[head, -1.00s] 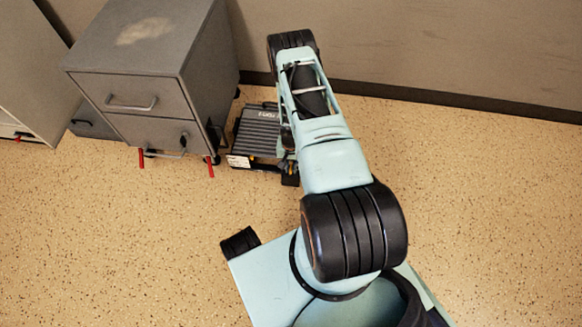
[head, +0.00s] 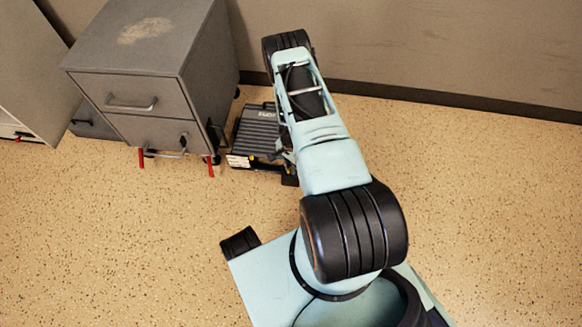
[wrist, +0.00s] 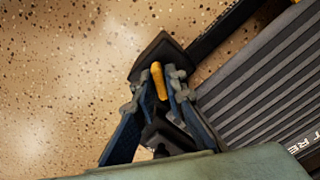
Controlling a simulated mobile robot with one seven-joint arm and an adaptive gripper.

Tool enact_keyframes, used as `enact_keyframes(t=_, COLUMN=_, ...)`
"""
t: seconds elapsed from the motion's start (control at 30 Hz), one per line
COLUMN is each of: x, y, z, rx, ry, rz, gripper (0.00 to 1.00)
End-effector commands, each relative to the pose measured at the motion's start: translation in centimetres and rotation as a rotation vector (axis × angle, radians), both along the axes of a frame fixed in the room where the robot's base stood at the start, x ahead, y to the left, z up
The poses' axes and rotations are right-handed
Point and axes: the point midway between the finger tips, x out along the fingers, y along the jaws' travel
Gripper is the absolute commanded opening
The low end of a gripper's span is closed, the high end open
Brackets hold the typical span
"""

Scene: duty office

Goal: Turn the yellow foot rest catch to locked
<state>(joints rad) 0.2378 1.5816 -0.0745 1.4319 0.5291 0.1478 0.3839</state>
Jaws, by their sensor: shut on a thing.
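The foot rest (head: 258,130) is a dark ribbed platform on the floor beside the grey drawer cabinet in the head view. Its ribbed top (wrist: 262,90) also fills the right of the wrist view, with part of its lettering visible. The yellow catch (wrist: 158,78) stands at a black corner block of the foot rest. My gripper (wrist: 162,88) has one finger on each side of the catch and is shut on it. In the head view my arm hides the catch and most of the gripper. I cannot read a locked marking.
The grey drawer cabinet (head: 150,80) with red feet stands close on the left of the foot rest. The wall (head: 420,50) with a dark skirting runs behind. The speckled floor (head: 480,200) is clear on the right and in front.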

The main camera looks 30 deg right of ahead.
Motion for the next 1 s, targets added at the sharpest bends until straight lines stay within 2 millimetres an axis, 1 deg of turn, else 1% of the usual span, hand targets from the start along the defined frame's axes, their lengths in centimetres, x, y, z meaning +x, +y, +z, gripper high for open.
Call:
enact_keyframes(t=0.7, x=0.01, y=0.00, z=0.01, rx=0.000, ry=0.000, rz=-0.675, gripper=0.00)
enact_keyframes(t=1.0, x=0.00, y=-0.01, z=0.01, rx=0.000, ry=0.000, rz=-0.893, gripper=0.00)
